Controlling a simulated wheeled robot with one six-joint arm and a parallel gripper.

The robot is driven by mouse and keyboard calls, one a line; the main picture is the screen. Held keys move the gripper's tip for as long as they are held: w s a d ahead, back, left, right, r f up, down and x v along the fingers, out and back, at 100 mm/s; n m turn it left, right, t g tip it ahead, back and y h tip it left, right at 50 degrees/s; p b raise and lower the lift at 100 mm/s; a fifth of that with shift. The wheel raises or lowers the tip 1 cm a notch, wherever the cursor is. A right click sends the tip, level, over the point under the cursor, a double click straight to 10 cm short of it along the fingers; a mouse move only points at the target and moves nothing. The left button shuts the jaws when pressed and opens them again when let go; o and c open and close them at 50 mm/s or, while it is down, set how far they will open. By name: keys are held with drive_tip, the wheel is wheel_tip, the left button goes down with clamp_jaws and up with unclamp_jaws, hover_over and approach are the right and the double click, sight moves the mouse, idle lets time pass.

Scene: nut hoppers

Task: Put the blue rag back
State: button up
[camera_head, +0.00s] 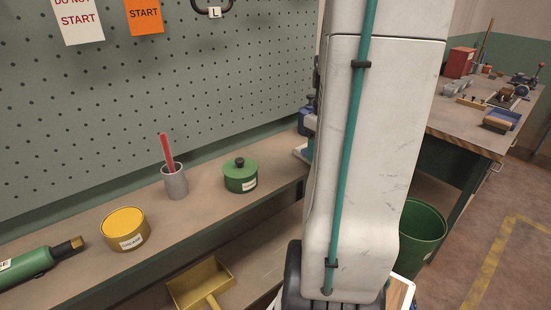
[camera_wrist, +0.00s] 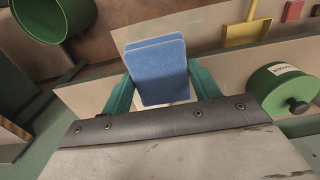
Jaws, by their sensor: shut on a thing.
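The blue rag (camera_wrist: 156,62) shows in the wrist view as a flat, folded-looking blue pad. My gripper (camera_wrist: 160,78) has its teal fingers on either side of the rag and is shut on it. A pale board-like surface lies behind the rag in that view; I cannot tell whether the rag touches it. In the head view my pale arm link stands across the middle right, and neither the rag nor my gripper can be made out there.
A yellow dustpan (camera_head: 201,282) lies below. A green bin (camera_head: 421,232) stands right of my arm, near a workbench (camera_head: 462,123).

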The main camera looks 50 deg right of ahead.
hover_over(280, 168)
drive_tip(key=shift+f, duration=2.3)
drive_tip(key=shift+f, duration=0.2)
drive_tip(key=o, duration=0.9)
drive_tip(key=shift+d, duration=0.1)
drive_tip(key=shift+o, duration=0.2)
drive_tip(key=shift+r, duration=0.15)
